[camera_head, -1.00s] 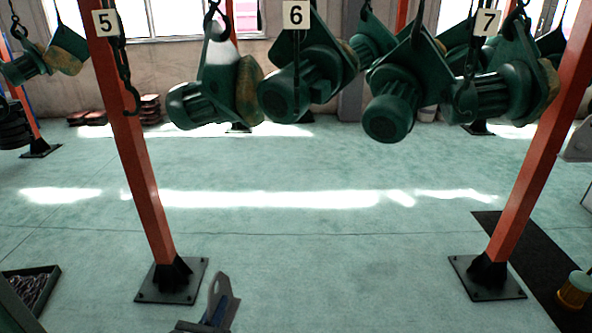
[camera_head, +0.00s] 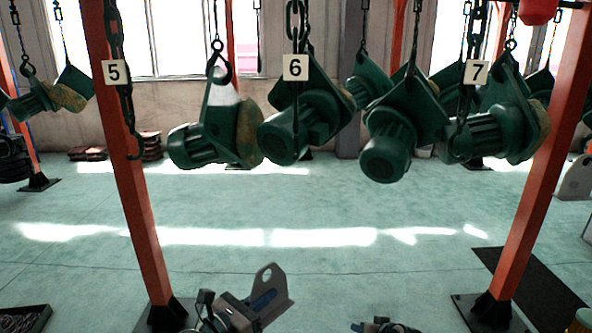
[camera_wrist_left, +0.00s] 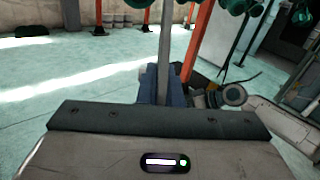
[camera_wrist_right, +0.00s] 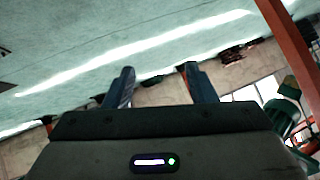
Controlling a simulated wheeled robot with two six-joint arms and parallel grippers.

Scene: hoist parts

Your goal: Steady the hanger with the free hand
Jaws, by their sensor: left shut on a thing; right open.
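The hanger is a grey metal plate with a round hole near its top (camera_head: 281,284). It stands up tilted at the bottom centre of the head view. My left gripper (camera_head: 262,301) is shut on it. In the left wrist view the hanger (camera_wrist_left: 166,45) shows edge-on as a narrow grey bar between the blue fingers (camera_wrist_left: 161,86). My right arm shows only in part at the bottom edge of the head view, right of the hanger and apart from it. In the right wrist view my right gripper (camera_wrist_right: 158,88) is open, with nothing between its fingers.
Orange posts (camera_head: 140,210) and (camera_head: 515,230) stand left and right. The floor between is clear. A dark bin (camera_head: 25,317) is at bottom left.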

